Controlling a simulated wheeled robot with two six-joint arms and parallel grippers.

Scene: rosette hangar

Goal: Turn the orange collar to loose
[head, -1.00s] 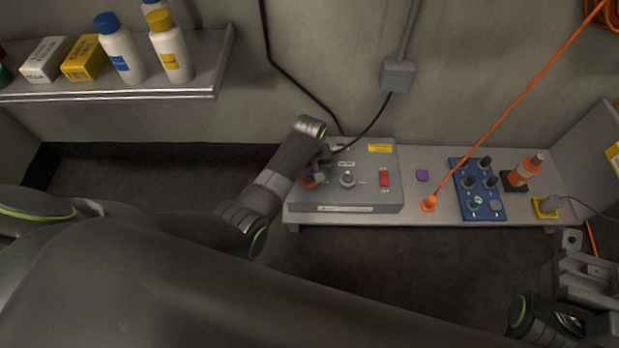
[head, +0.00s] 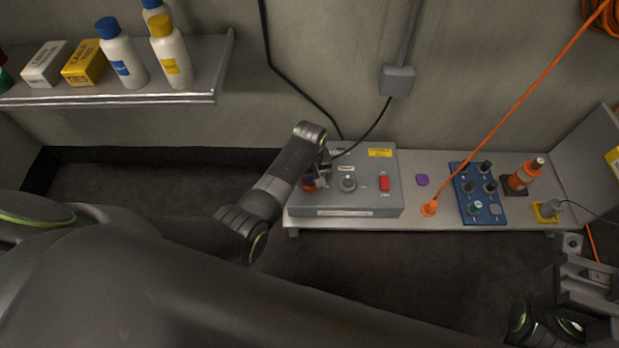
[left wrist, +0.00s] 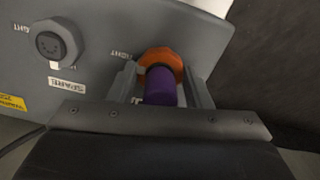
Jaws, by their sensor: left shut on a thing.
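The orange collar (left wrist: 160,62) sits on the face of a grey box (left wrist: 105,30), around the end of a purple plug (left wrist: 160,88). In the left wrist view my left gripper (left wrist: 160,80) has a finger on each side of the collar and is shut on it. In the head view my left gripper (head: 318,178) is at the left end of the grey box (head: 350,211) and hides most of the collar. The lettering beside the collar is partly covered by a finger. My right gripper (head: 590,285) is at the lower right, away from the box; its fingertips are unclear.
A spare socket (left wrist: 50,45) is beside the collar on the box. A red switch (head: 384,182) is on the box's right.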

